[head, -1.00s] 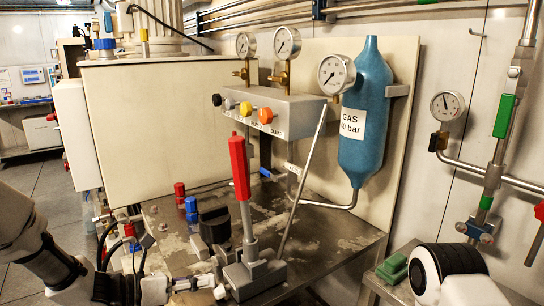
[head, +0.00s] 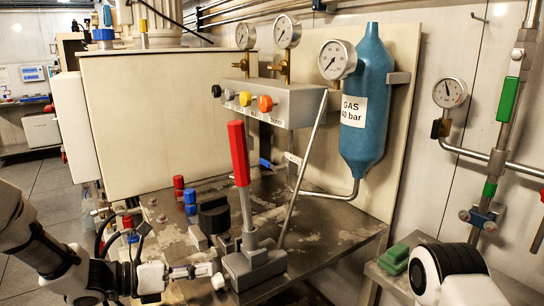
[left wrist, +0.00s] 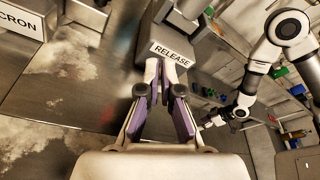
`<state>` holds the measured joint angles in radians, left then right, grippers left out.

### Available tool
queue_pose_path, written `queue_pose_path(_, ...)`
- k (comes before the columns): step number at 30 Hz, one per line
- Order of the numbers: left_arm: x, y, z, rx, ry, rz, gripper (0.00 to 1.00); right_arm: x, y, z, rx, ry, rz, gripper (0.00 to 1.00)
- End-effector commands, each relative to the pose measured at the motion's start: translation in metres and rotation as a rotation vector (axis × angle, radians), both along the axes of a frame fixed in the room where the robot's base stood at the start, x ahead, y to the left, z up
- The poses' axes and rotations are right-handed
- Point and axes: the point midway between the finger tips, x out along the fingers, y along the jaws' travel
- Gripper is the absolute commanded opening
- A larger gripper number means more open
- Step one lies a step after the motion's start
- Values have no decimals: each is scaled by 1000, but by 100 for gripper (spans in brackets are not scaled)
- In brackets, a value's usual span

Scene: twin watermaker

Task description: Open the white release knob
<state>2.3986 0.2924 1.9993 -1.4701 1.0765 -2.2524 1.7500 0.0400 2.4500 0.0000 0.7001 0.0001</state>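The white release knob (head: 218,281) is a small pale knob at the front left of the grey pump base (head: 256,268), which carries a red-handled lever (head: 239,152). My left gripper (head: 211,270) comes in from the left, with its tips close beside the knob. In the left wrist view, its purple-padded fingers (left wrist: 164,68) converge to a narrow point below the RELEASE label (left wrist: 170,54) on the grey block. They look shut, and nothing is clearly between them. The knob is not clearly visible there. My right arm shows in the left wrist view, but its gripper (left wrist: 208,121) is too small to read.
Red (head: 179,188) and blue (head: 190,202) capped fittings and a black block (head: 213,217) stand behind the gripper on the metal bench (head: 330,228). A blue gas cylinder (head: 368,130) and gauges are behind. A green block (head: 394,259) sits at right.

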Motion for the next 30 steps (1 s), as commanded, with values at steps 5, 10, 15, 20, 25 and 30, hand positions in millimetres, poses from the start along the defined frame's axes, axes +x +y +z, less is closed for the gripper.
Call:
queue_pose_path(5, 0, 0, -3, 4, 3, 0, 0, 0, 0, -3, 0, 0, 0, 57)
queue_pose_path(10, 0, 0, -3, 4, 4, 0, 0, 0, 0, -3, 0, 0, 0, 57)
queue_pose_path(15, 0, 0, -3, 5, 5, -1, 0, 0, 0, -3, 0, 0, 0, 57)
queue_pose_path(20, 3, 2, 1, 4, 3, 0, 0, 0, 0, -4, 0, 0, 0, 57)
queue_pose_path(25, 3, 7, 4, 1, 3, 0, 0, 0, 0, -4, 0, 0, 0, 57)
queue_pose_path(30, -10, 26, 6, -3, 2, 3, 0, 0, 0, -2, 0, 0, 0, 57)
